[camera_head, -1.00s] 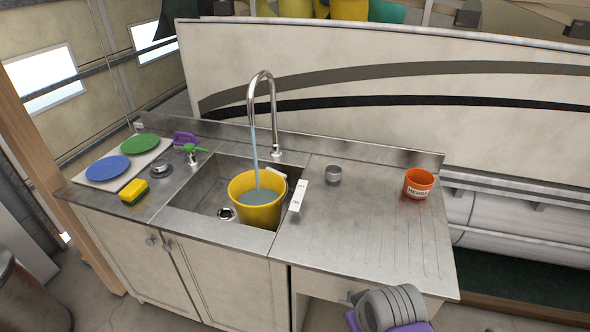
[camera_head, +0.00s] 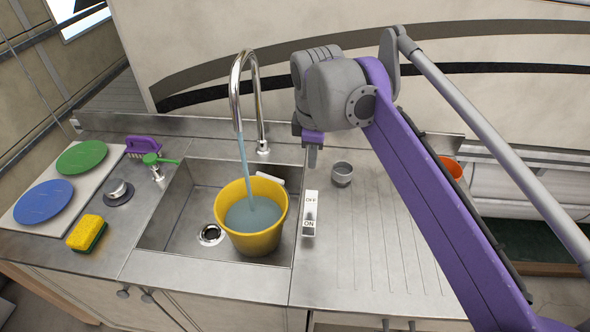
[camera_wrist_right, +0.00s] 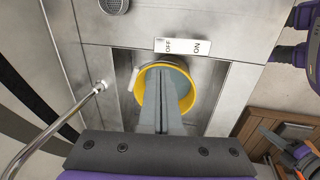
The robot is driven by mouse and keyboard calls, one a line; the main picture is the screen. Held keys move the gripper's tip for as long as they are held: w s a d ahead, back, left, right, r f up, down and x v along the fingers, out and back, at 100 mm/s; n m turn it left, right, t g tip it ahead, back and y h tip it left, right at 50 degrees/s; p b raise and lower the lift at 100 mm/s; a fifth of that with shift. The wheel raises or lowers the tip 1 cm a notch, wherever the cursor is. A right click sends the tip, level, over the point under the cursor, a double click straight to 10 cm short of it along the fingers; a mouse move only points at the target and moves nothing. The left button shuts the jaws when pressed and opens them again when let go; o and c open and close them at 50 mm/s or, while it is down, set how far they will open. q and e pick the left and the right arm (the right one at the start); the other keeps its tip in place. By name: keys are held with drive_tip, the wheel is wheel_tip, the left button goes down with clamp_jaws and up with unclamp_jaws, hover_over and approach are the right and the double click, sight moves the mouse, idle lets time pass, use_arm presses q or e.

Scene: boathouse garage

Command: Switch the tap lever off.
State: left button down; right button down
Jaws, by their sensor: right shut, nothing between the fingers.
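A white plate (camera_head: 309,212) marked OFF and ON lies on the counter by the sink's right edge, OFF at the back. It also shows in the right wrist view (camera_wrist_right: 180,47). Water runs from the curved chrome tap (camera_head: 236,85) into a yellow bucket (camera_head: 226,214) in the sink. My right gripper (camera_head: 312,157) is shut and empty, pointing down above the counter behind the plate. My left gripper is not in view.
A grey cup-like piece (camera_head: 342,174) stands right of the plate. My right arm partly hides an orange pot (camera_head: 452,167). Left of the sink are a sponge (camera_head: 86,233), plates, a purple brush (camera_head: 143,145) and a green-handled fitting (camera_head: 156,160). The ribbed drainboard is mostly clear.

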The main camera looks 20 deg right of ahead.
sight(309, 190)
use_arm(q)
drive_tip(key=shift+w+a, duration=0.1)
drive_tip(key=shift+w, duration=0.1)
use_arm(e)
drive_tip(key=shift+w+r, duration=0.25)
drive_tip(key=shift+w, duration=0.15)
drive_tip(key=b+x, duration=0.1)
drive_tip(key=x, duration=1.3)
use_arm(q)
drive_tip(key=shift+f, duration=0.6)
use_arm(e)
drive_tip(key=shift+w+d, duration=0.1)
drive_tip(key=shift+w, duration=0.05)
